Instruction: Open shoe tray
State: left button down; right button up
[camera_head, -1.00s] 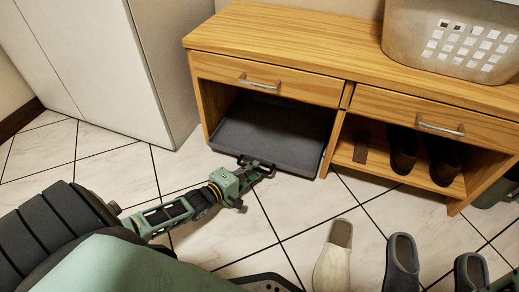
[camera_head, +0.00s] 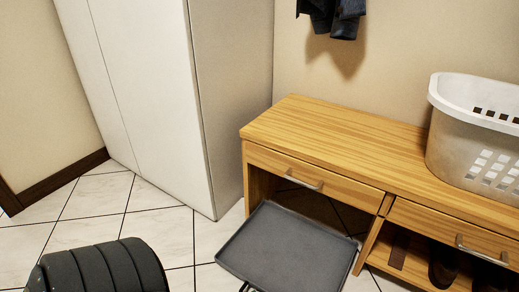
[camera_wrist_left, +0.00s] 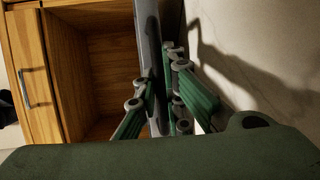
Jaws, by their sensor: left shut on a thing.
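The grey shoe tray (camera_head: 288,246) sticks well out from the open left compartment of the wooden bench, below a drawer. A bit of its dark front handle (camera_head: 244,287) shows at the bottom edge of the head view. In the left wrist view the tray (camera_wrist_left: 149,35) appears edge-on beside the wooden compartment. My left gripper (camera_wrist_left: 163,85) is shut at the tray's front, on what looks like its handle; the exact grip is hidden between the fingers. The left gripper is outside the head view. My right gripper is in neither view.
The wooden bench (camera_head: 335,145) has drawers with metal handles and shoes in its right compartment. A white laundry basket (camera_head: 470,140) stands on top. A tall white cabinet (camera_head: 160,90) stands left of the bench. The tiled floor (camera_head: 110,215) in front of the cabinet is clear.

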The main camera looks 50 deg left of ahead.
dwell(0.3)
pick_arm(q)
jog(key=c, duration=1.8)
grip_release()
jog(key=shift+c, duration=0.2)
jog(key=shift+s, duration=0.15)
jog(key=v, duration=1.1)
jog(key=shift+s+r, duration=0.15)
jog(key=shift+s, duration=0.2)
